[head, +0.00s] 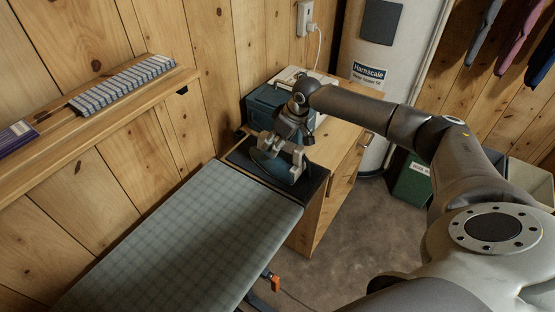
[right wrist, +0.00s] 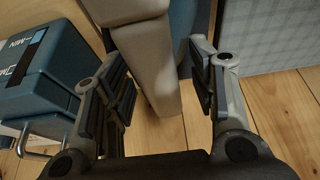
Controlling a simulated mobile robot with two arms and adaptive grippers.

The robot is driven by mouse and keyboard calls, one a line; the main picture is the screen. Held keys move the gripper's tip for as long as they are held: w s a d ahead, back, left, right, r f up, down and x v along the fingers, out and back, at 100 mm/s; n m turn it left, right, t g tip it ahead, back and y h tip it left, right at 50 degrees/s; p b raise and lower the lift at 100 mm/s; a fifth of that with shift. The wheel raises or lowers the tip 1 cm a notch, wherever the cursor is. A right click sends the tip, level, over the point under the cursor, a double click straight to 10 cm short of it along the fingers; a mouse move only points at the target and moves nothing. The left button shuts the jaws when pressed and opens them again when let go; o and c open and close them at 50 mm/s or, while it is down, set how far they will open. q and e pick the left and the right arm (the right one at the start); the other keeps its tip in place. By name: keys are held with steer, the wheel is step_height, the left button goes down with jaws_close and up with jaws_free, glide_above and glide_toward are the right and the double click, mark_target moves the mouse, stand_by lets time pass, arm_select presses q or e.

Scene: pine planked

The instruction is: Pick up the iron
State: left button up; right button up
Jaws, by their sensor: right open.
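The iron (head: 270,168) has a teal body and stands on a dark rest at the far end of the ironing board (head: 190,235). In the head view my right gripper (head: 283,146) is over it and partly hides it. In the right wrist view a beige part of the iron (right wrist: 155,70) lies between the two open fingers of my right gripper (right wrist: 158,62), with some teal behind it. A gap shows on at least the right side; I cannot tell whether the left finger touches. My left gripper is out of view.
A teal box (head: 265,105) stands on a wooden cabinet (head: 333,150) behind the iron. A plank wall and a shelf (head: 60,150) run along the left. A white tank (head: 390,60) and a green bin (head: 412,180) are at the right. The board's checked cover is clear.

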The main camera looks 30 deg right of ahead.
stand_by(0.3)
jaws_close()
stand_by(0.4)
steer(key=shift+w, duration=0.1)
